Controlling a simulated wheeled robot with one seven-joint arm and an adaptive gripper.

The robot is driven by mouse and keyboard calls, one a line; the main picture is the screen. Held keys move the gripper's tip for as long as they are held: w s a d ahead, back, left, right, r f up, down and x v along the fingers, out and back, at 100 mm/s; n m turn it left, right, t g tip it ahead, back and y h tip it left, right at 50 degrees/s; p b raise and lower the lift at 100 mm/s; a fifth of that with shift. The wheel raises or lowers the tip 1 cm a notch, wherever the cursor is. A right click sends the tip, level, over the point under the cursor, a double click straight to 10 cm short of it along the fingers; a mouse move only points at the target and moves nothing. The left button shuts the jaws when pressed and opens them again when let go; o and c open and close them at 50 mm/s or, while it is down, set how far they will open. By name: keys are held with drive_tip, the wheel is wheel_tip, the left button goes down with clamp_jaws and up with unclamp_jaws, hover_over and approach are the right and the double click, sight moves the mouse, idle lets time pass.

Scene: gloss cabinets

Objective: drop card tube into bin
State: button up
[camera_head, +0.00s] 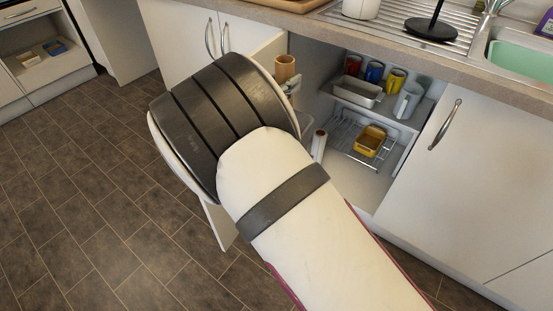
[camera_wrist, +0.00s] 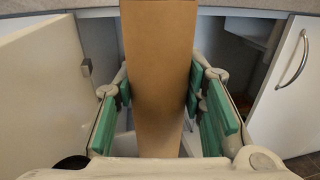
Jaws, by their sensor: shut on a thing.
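The card tube (camera_wrist: 158,50) is a plain brown cylinder that fills the middle of the wrist view. My gripper (camera_wrist: 160,95) is shut on it, with green pads on both sides. In the head view the tube's upper end (camera_head: 285,67) shows beyond my arm, roughly upright, in front of the open cabinet. Most of my gripper (camera_head: 292,86) is hidden there by my arm. I cannot make out a bin for certain in either view; the area below the tube is mostly hidden.
An open cabinet holds a shelf (camera_head: 402,116) with a metal tray (camera_head: 357,91) and several mugs. Below is a wire rack with a yellow dish (camera_head: 369,141). A white roll (camera_head: 319,144) stands near the opening. The open door (camera_wrist: 40,90) is at left.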

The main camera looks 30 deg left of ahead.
sight(285, 65)
wheel_tip(285, 65, down, 6)
drive_tip(key=b, duration=0.3)
drive_tip(key=shift+r, duration=0.25)
drive_tip(key=o, duration=0.8)
drive_tip(key=shift+r, duration=0.1)
wheel_tip(285, 65, up, 10)
drive_tip(key=shift+f, duration=0.1)
